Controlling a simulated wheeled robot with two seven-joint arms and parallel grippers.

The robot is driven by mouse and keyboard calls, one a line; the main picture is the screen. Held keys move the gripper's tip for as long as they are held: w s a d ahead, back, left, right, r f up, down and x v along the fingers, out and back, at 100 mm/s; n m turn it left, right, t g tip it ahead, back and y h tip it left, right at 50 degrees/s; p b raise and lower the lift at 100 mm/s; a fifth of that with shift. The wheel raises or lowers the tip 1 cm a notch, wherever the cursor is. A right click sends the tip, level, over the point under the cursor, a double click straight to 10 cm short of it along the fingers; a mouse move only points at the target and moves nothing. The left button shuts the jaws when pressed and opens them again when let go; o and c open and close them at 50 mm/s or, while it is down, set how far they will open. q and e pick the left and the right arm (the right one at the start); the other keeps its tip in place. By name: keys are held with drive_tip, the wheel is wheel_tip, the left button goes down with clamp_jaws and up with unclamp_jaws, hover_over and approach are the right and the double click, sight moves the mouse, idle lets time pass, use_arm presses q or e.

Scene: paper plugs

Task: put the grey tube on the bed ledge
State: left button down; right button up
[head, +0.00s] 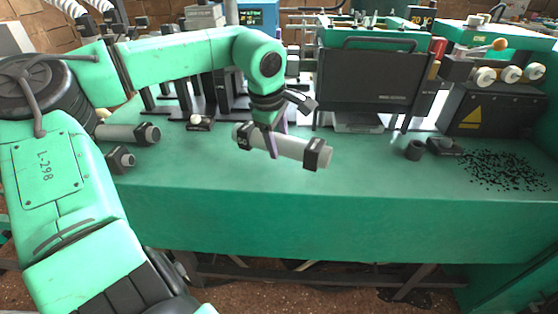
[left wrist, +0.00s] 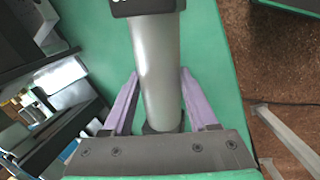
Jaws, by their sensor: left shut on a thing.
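The grey tube (head: 292,147) is a pale cylinder with a black block at each end. My left gripper (head: 272,146) is shut on it near the middle, its purple fingers on either side. The tube lies roughly crosswise in front of the machine, over the green bed ledge (head: 230,170); whether it touches the ledge I cannot tell. In the left wrist view the tube (left wrist: 158,70) runs between the two purple fingers (left wrist: 158,85), one black end block at the top. My right gripper is not in view.
A second grey cylinder (head: 122,132) with a dark end lies at the left of the bench. A black panel (head: 370,78) stands behind the tube. The ledge's front middle is clear.

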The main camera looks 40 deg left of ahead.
use_arm(q)
drive_tip(key=f, duration=0.4)
drive_tip(key=shift+s+d, duration=0.1)
drive_tip(key=shift+s, duration=0.1)
drive_tip(key=shift+w+f, duration=0.15)
drive_tip(key=shift+f, duration=0.15)
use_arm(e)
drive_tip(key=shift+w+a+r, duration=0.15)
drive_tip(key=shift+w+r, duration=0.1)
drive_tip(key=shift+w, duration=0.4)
use_arm(q)
drive_tip(key=shift+f+b, duration=0.1)
drive_tip(key=shift+b, duration=0.25)
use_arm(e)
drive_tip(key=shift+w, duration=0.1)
use_arm(q)
drive_tip(key=shift+c, duration=0.9)
unclamp_jaws()
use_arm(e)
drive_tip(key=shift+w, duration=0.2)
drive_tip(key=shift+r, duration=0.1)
